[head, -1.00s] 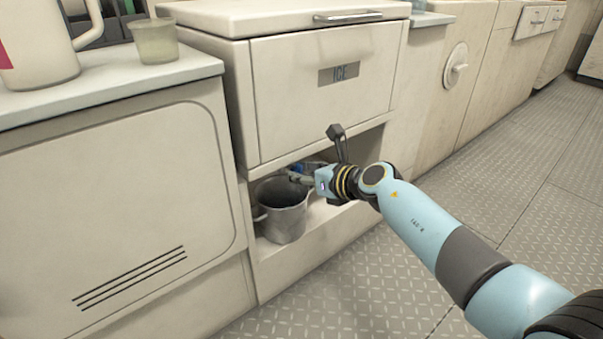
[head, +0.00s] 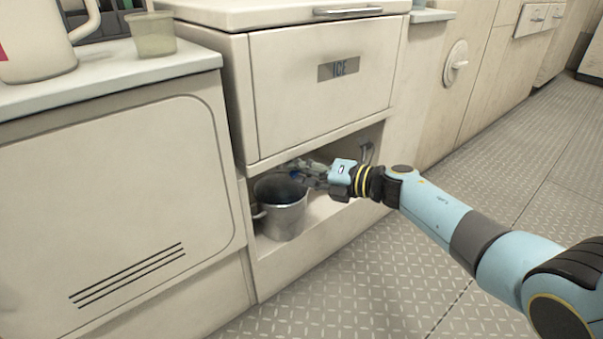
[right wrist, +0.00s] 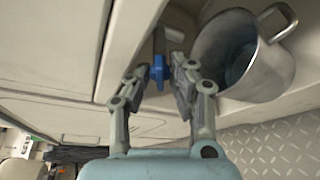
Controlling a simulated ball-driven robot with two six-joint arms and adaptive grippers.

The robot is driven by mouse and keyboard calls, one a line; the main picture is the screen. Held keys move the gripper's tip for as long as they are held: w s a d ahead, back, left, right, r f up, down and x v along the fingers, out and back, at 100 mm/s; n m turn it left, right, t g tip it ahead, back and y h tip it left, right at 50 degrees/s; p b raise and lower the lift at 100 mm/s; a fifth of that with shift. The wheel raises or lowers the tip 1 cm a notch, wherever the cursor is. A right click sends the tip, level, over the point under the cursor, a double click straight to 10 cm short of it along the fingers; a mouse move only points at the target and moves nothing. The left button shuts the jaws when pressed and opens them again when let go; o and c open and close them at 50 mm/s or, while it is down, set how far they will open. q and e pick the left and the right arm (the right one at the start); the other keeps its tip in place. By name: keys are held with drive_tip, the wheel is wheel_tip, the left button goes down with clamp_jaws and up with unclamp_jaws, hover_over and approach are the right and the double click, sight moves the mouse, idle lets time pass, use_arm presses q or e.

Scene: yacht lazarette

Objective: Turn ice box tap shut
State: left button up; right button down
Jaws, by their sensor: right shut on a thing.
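The ice box (head: 290,95), a cream front with an ICE plate, stands over an open recess. Its tap has a blue handle (right wrist: 158,71), in the right wrist view between the two fingers of my right gripper (right wrist: 161,70). The gripper is shut on this handle. In the head view my right gripper (head: 308,172) reaches into the recess from the right, and only a bit of blue shows at its tips. A metal pot (head: 284,218) stands in the recess below the tap; it also shows in the right wrist view (right wrist: 268,72). My left gripper is out of view.
The recess floor (head: 322,210) is bare to the right of the pot. A counter (head: 110,85) at left holds a white jug (head: 40,45) and a translucent cup (head: 152,34). The patterned floor (head: 400,290) in front is clear.

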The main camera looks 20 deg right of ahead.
drive_tip(key=m, duration=0.1)
drive_tip(key=m+y+b, duration=0.1)
drive_tip(key=m, duration=0.1)
drive_tip(key=shift+f, duration=0.3)
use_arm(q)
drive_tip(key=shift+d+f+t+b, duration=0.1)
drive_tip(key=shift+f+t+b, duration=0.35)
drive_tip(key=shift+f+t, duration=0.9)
use_arm(e)
drive_tip(key=shift+r+m+t+y, duration=0.1)
drive_tip(key=shift+m+t+y, duration=0.35)
drive_tip(key=shift+m, duration=0.55)
drive_tip(key=c, duration=1.2)
unclamp_jaws()
drive_tip(key=shift+r, duration=0.1)
